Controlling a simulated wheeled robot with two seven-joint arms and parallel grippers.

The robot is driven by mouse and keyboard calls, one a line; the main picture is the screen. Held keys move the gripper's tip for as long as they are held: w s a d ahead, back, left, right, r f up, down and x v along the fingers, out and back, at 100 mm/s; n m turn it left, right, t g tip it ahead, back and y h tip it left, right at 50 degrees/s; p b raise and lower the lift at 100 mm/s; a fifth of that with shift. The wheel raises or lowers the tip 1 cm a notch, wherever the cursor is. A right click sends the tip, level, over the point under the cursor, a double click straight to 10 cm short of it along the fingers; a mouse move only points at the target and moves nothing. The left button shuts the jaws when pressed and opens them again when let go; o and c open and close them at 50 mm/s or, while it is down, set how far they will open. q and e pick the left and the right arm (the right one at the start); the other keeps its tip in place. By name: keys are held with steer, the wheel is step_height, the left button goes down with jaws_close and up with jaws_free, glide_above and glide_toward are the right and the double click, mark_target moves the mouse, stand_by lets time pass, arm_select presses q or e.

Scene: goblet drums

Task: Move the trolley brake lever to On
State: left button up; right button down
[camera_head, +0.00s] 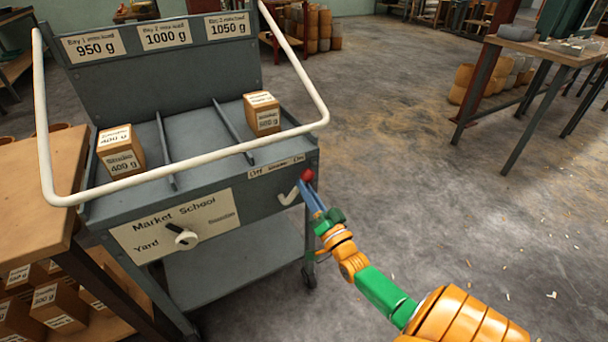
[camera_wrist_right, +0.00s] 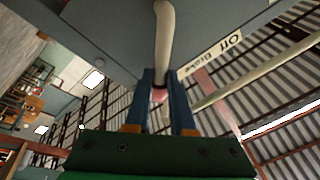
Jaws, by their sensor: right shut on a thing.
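The grey trolley (camera_head: 240,215) stands at left centre with a white push rail. On its front right corner is the brake label (camera_head: 276,168), with Off at its left end and On at its right. Below the label is the white brake lever (camera_head: 288,193); its red knob (camera_head: 307,176) is by the On end. My right gripper (camera_head: 308,186) reaches up from the lower right, its blue fingers shut on the knob. In the right wrist view, the lever (camera_wrist_right: 164,40) runs down between the fingers (camera_wrist_right: 160,95), which partly hide the knob. My left gripper is out of view.
Two wooden blocks (camera_head: 121,152) (camera_head: 262,114) sit in the trolley's outer bays. A round white selector knob (camera_head: 185,238) is on its front panel. A wooden table (camera_head: 30,185) adjoins at left. Open floor (camera_head: 420,190) lies to the right, before a workbench (camera_head: 550,52).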

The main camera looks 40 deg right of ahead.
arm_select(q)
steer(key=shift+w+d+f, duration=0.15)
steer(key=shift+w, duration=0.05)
arm_select(e)
steer(key=shift+d+f+m, duration=0.1)
steer(key=shift+f+m, duration=0.2)
steer(key=shift+m, duration=0.2)
steer(key=c, duration=0.8)
jaws_free()
steer(key=shift+o, duration=0.2)
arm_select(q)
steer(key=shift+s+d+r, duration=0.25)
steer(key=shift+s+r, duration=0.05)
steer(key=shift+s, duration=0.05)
arm_select(e)
steer(key=v, duration=0.7)
